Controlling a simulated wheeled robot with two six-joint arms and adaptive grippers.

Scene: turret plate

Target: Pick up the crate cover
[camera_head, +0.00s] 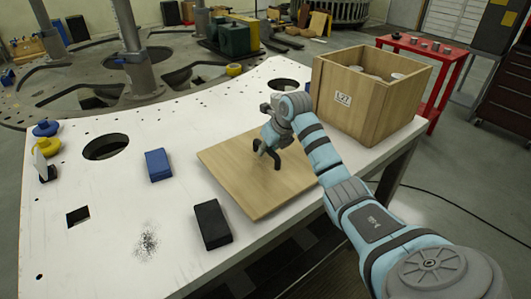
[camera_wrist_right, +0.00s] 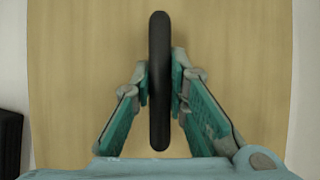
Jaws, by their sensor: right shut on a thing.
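The crate cover (camera_head: 233,168) is a flat light-wood panel with a black handle (camera_head: 277,163) on top. It lies on the white plate in the head view, its near right edge close to the plate's edge. The cover fills most of the right wrist view (camera_wrist_right: 75,60), with the handle (camera_wrist_right: 159,80) upright in the middle. My right gripper (camera_wrist_right: 162,80) has its teal fingers on both sides of the handle, shut on it. In the head view the right gripper (camera_head: 267,148) is over the cover. The wooden crate (camera_head: 357,108) stands open behind it. My left gripper is not in view.
A black box (camera_head: 212,224) and a blue box (camera_head: 158,165) lie left of the cover. The white plate (camera_head: 110,210) has round and square holes. A red table (camera_head: 440,60) stands behind the crate. Blue and yellow items (camera_head: 46,146) sit at the far left.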

